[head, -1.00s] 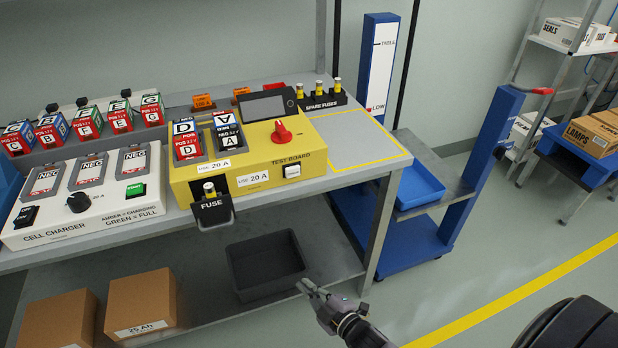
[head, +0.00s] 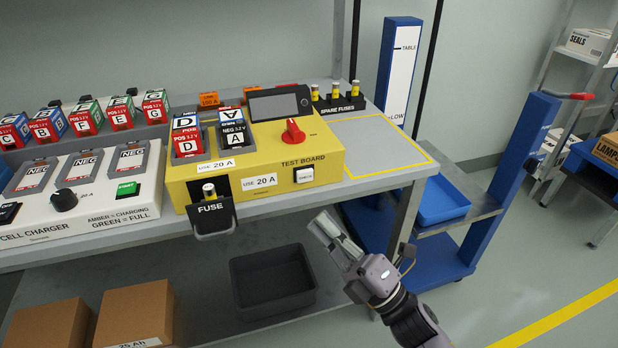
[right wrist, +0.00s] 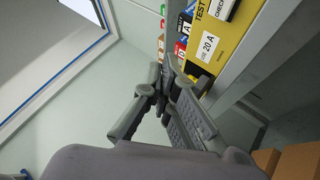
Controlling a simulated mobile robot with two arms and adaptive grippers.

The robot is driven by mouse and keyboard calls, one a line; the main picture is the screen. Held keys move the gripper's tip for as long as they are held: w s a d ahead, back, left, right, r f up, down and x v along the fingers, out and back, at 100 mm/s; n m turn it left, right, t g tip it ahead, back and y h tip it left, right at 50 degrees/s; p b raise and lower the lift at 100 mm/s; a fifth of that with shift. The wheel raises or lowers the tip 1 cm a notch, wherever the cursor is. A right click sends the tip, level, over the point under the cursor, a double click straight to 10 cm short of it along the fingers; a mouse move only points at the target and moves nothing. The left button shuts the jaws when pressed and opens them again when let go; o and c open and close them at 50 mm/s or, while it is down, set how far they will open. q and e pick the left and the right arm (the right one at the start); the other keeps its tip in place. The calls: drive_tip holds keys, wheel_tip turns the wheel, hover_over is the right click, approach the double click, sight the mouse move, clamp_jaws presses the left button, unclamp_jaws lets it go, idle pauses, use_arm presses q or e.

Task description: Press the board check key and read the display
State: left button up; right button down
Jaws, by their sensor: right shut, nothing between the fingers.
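The yellow test board (head: 262,155) stands on the bench in the head view. Its white check key (head: 304,175) is on the front face at the right. Its dark display (head: 279,105) is tilted on top and shows no readable text. My right gripper (head: 325,226) is shut and empty, in front of the bench edge, below and slightly right of the key, apart from it. In the right wrist view the gripper (right wrist: 170,66) is near the board (right wrist: 232,35), with the key's CHECK label (right wrist: 222,8) partly cut off at the top. My left gripper is out of view.
A fuse holder (head: 213,217) hangs open on the board's front, left of the key. A red knob (head: 293,132) and two cells, D (head: 188,140) and A (head: 233,136), are on top. A cell charger (head: 80,195) stands left. A dark bin (head: 272,282) sits on the lower shelf.

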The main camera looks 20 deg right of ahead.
sight(305, 175)
drive_tip(key=shift+w, duration=0.1)
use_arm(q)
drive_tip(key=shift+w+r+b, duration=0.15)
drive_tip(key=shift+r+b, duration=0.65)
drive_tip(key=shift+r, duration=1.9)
use_arm(e)
drive_tip(key=shift+w+a, duration=0.15)
drive_tip(key=shift+w, duration=4.2)
